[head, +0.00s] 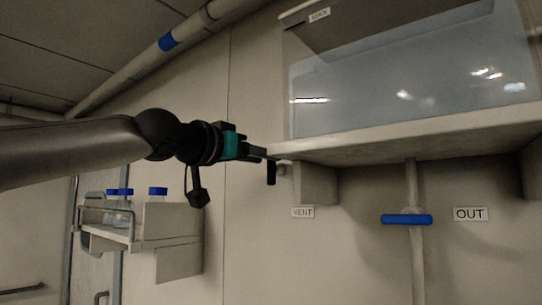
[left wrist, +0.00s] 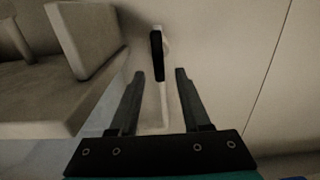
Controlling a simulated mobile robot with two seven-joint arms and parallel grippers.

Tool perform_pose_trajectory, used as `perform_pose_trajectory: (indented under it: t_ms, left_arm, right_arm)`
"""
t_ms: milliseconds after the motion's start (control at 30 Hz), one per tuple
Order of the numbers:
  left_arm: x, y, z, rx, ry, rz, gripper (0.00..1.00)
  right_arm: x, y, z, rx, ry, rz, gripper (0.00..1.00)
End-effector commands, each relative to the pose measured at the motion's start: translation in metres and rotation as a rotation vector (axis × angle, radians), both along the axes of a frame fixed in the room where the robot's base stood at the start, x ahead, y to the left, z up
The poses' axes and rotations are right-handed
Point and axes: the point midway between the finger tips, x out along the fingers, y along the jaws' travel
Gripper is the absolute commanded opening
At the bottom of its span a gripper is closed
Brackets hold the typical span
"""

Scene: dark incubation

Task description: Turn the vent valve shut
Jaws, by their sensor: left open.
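The vent valve's black handle (head: 271,173) hangs downward from a stub on the wall, just left of a bracket under the cabinet. The VENT label (head: 302,212) is on the wall below and to the right of it. My left gripper (head: 264,153) reaches in from the left, its fingers close to the handle's upper end. In the left wrist view the handle (left wrist: 157,55) lies between and beyond the fingertips of my open left gripper (left wrist: 159,72), with a gap on both sides. I cannot tell whether anything touches. My right gripper is not in view.
A glass-fronted cabinet (head: 400,85) overhangs the valve, with its shelf edge (head: 420,137) close to the gripper. A blue handle (head: 406,219) sits on a pipe by the OUT label (head: 470,214). A wall shelf (head: 165,245) with blue-capped bottles is at lower left.

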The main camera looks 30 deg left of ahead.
Motion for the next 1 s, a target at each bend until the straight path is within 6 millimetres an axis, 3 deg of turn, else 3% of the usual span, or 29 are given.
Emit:
perform_pose_trajectory:
  t_ms: [300, 700, 1000]
  left_arm:
    - [0.03, -0.002, 0.0, 0.0, 0.002, 0.0, 0.47]
    - [0.034, -0.003, 0.0, 0.0, 0.0, -0.001, 0.47]
    - [0.033, -0.003, 0.0, 0.0, 0.0, -0.001, 0.14]
  right_arm:
    - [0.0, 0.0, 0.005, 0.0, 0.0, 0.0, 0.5]
    - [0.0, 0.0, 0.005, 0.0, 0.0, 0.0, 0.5]
    - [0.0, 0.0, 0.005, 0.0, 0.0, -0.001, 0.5]
